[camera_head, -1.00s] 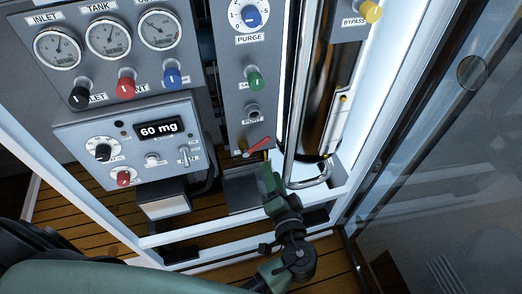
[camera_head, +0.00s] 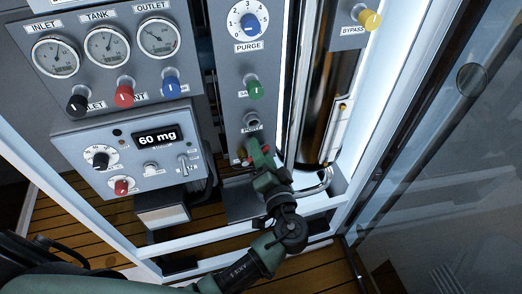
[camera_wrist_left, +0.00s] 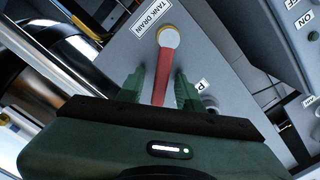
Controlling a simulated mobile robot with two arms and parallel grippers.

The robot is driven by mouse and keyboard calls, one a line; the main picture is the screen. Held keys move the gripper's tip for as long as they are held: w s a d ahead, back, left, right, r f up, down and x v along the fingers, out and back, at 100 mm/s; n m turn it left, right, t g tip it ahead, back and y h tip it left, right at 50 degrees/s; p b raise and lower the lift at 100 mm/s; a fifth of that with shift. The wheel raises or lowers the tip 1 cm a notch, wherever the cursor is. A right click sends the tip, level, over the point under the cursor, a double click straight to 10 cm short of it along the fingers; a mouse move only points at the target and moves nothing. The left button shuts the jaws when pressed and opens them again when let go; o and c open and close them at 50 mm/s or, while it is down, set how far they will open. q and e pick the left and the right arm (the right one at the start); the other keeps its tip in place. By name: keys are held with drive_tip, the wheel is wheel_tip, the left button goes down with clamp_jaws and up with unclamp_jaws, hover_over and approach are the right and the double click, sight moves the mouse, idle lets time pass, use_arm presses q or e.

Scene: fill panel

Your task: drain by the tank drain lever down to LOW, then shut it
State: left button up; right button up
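The tank drain lever (camera_wrist_left: 162,70) is a red bar with a round yellowish pivot cap, beside the TANK DRAIN label (camera_wrist_left: 153,16) in the left wrist view. My left gripper (camera_wrist_left: 158,78) is open, with one green finger on each side of the red bar and small gaps visible. In the head view the left gripper (camera_head: 260,158) covers most of the lever at the foot of the narrow grey panel (camera_head: 228,105). The shiny tank (camera_head: 312,90) stands to its right, with a white gauge strip (camera_head: 337,130); its marks are too small to read. My right gripper is not in view.
A PURGE dial (camera_head: 249,24), a green knob (camera_head: 255,89) and a port sit above the lever. A control box reading 60 mg (camera_head: 155,137) is on the left. A white frame bar (camera_head: 200,262) runs below, and glass (camera_head: 440,150) is at right.

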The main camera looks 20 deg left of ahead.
use_arm(q)
clamp_jaws()
drive_tip(key=shift+f, duration=0.1)
idle(1.2)
